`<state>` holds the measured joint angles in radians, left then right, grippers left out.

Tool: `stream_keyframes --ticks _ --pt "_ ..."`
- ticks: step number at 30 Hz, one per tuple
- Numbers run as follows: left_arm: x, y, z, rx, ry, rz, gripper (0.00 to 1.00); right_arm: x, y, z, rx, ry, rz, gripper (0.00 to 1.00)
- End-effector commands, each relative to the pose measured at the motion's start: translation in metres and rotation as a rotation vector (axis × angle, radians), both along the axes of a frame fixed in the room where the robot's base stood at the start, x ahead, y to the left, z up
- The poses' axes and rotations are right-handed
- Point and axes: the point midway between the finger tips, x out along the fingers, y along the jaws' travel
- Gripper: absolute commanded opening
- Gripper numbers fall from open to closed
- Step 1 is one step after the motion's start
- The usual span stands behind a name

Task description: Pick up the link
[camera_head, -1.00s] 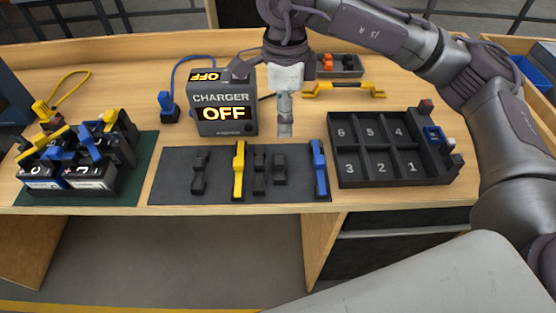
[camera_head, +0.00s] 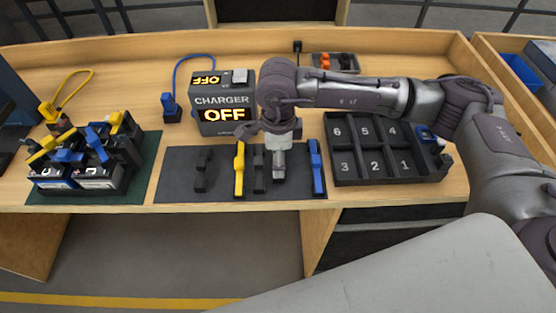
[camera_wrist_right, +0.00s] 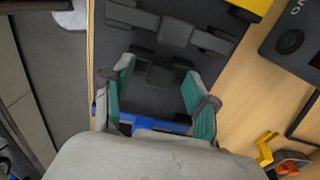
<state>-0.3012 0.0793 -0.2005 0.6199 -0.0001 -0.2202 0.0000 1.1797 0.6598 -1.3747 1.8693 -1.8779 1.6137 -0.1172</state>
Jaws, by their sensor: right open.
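Dark links lie on the dark grey mat (camera_head: 222,180) in the head view: one at the left (camera_head: 203,170) and one in the middle (camera_head: 259,175). My right gripper (camera_head: 279,178) points down over the mat just right of the middle link and covers the mat there. In the right wrist view my right gripper (camera_wrist_right: 158,78) is open, with a small dark link (camera_wrist_right: 163,74) between its green-padded fingers. Another dark link (camera_wrist_right: 175,32) lies beyond it. I cannot tell whether the fingers touch the link. My left gripper is not in view.
A yellow bar (camera_head: 239,170) and a blue bar (camera_head: 317,170) lie on the mat on either side of the gripper. The charger box (camera_head: 225,101) reads OFF behind the mat. A numbered tray (camera_head: 386,178) stands at right, batteries (camera_head: 92,178) at left.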

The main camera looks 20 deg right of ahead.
Motion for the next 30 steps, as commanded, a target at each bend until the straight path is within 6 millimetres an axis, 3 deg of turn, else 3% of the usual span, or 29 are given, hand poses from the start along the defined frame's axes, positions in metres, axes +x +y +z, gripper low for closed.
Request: stream_keyframes --ticks 5,15,25,30 --pt "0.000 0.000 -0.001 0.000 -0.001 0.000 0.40 0.000 0.000 0.000 0.001 0.000 0.001 0.57" --pt "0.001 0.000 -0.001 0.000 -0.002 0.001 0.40 0.000 0.000 0.000 0.001 0.000 0.001 0.02" --pt "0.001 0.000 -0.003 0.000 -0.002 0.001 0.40 0.001 0.001 0.003 0.002 -0.002 0.001 0.02" --pt "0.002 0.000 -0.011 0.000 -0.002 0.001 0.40 0.001 0.001 0.017 0.003 -0.005 0.002 0.02"
